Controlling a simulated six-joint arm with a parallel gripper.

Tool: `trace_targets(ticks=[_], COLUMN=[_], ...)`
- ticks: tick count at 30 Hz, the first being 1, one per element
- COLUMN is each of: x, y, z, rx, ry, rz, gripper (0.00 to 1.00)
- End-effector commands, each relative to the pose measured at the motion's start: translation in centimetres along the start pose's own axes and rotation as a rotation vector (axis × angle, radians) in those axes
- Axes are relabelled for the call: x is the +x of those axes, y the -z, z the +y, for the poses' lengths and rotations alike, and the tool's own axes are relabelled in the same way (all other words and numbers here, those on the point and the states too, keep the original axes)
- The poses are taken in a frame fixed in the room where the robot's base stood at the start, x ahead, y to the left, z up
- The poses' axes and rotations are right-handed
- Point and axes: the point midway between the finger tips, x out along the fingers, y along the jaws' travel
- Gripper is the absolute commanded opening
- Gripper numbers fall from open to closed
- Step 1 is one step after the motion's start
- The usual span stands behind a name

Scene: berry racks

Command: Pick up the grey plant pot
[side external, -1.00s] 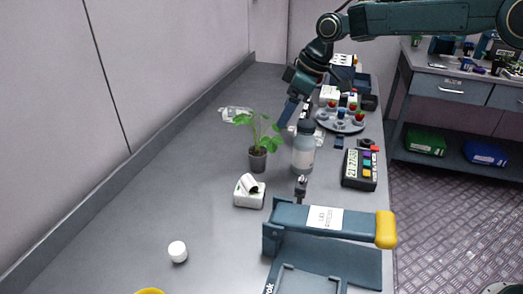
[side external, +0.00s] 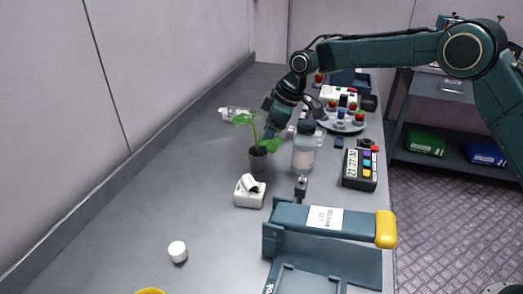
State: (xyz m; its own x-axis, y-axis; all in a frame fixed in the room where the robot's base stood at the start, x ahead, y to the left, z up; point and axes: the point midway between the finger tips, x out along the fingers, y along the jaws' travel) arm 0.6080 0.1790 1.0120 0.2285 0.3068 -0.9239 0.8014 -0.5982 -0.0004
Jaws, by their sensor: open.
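The grey plant pot (side external: 258,162) stands upright on the grey bench, left of a clear bottle. A green plant (side external: 243,121) grows out of it. My gripper (side external: 268,143) is just above and behind the pot, pointing down at its rim and among the leaves. Its jaws are open. The leaves partly hide the fingertips, and I cannot tell whether they touch the pot.
A clear bottle with a dark cap (side external: 304,150) stands close right of the pot. A white box with a roll (side external: 249,191) is in front. A dark press with yellow handle (side external: 330,222) lies nearer. The bench's left side is mostly clear.

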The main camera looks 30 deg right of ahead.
Motion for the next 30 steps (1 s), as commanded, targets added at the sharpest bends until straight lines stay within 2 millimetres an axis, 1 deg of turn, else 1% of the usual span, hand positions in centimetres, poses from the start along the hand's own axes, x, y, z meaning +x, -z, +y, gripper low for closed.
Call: trace_targets(ticks=[1,3,7,11,20,25,30], x=[0.9,1.9,3.2,3.9,4.3,5.9,7.9], y=[0.0,0.0,0.0,0.0,0.0,0.0,0.0], z=[-0.1,-0.1,0.0,0.0,0.0,0.0,0.1], rx=[0.0,0.0,0.0,0.0,0.0,-0.001,-0.001], ry=[0.001,0.002,0.001,-0.001,0.0,0.0,0.001], rz=[-0.001,-0.002,0.0,0.0,0.0,0.0,-0.001], gripper=[0.77,0.77,0.77,0.77,0.77,0.77,0.77])
